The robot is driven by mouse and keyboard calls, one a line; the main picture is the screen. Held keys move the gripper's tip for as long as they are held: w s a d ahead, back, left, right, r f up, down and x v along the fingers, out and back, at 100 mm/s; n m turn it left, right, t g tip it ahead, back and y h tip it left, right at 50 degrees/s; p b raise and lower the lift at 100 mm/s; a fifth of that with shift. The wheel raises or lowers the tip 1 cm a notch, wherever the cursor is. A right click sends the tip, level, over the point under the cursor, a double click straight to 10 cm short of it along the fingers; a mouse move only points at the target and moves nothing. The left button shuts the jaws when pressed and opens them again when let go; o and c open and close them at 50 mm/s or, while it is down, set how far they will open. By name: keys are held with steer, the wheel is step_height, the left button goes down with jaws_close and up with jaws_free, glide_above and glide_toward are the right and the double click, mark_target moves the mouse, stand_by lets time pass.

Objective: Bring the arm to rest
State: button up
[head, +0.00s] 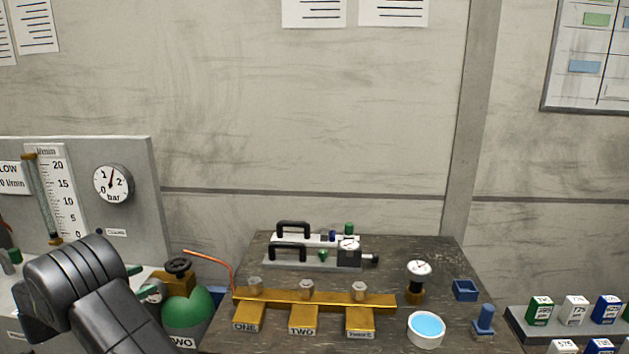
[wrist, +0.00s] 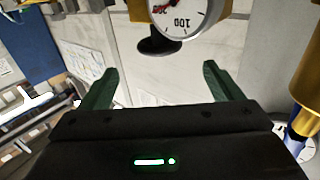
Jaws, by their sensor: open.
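My gripper (wrist: 158,84) shows in the wrist view with its two green fingers wide apart. Nothing is held between them; a pale wall lies behind the gap. A round gauge (wrist: 183,14) marked 100, with a dark knob below it, stands beyond the fingertips at the top of the view. I cannot tell how far off it is. In the head view my dark arm (head: 75,285) is bent at the lower left, in front of the gauge panel. The gripper there is mostly hidden behind the arm.
The panel (head: 130,160) with a bar dial stands close behind my arm. A green cylinder (head: 188,308) with a dark valve is just right of it. A dark bench (head: 410,255) holds a brass manifold (head: 330,299), a blue-filled dish (head: 426,328) and fittings. A brass-and-blue part (wrist: 305,105) is near my gripper.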

mark_target(178, 262)
steer(key=p+x, duration=0.2)
steer(key=x, duration=0.9)
steer(key=shift+a+f+n+t+y+b, duration=0.1)
steer(key=shift+f+n+t+y+b, duration=0.05)
steer(key=shift+n+t+y+b, duration=0.3)
steer(key=shift+s+n+t+y, duration=0.25)
steer(key=shift+n+t+y, duration=0.35)
steer(key=shift+y, duration=0.35)
steer(key=n+t+y+b, duration=0.1)
steer(key=n+t+y, duration=0.1)
steer(key=n+y, duration=0.1)
steer(key=shift+y+b, duration=0.35)
steer(key=shift+y, duration=0.25)
steer(key=n+y+b, duration=0.1)
steer(key=y, duration=0.1)
steer(key=n+t+y+b, duration=0.1)
steer(key=n+y+b, duration=0.1)
steer(key=y, duration=0.1)
steer(key=shift+w+f, duration=0.1)
steer(key=shift+f, duration=0.1)
steer(key=n+g+y+b, duration=0.1)
steer(key=n+y+b, duration=0.1)
steer(key=y+b, duration=0.2)
steer(key=n+y+b, duration=0.3)
steer(key=y+b, duration=0.1)
steer(key=shift+n+g, duration=0.25)
steer(key=shift+g, duration=0.1)
steer(key=shift+r+n+g+y+b, duration=0.15)
steer(key=shift+n+g+y+b, duration=0.15)
steer(key=shift+n+y+b, duration=0.3)
